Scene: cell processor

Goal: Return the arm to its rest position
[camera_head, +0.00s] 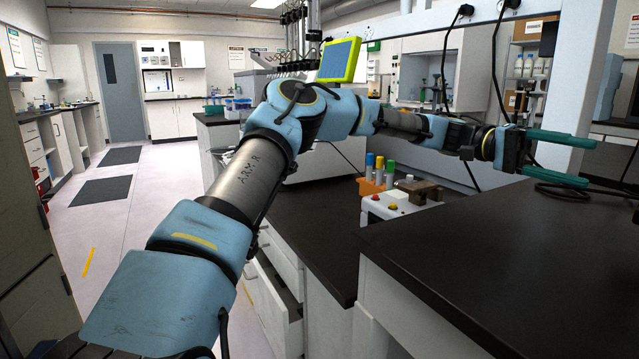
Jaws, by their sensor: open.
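My arm reaches from the lower left up to the middle of the head view, then bends to the right. My gripper (562,158) is at the right end of the arm, with its two green fingers spread apart and pointing right. Nothing shows between the fingers. The gripper is above the black bench top (500,245) and apart from it.
A white device (398,208) with coloured buttons stands below the forearm, beside an orange rack (372,188) of capped tubes. A yellow-framed screen (340,60) is behind the elbow. A white post (580,75) rises near the gripper. An open drawer (275,318) is below the bench.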

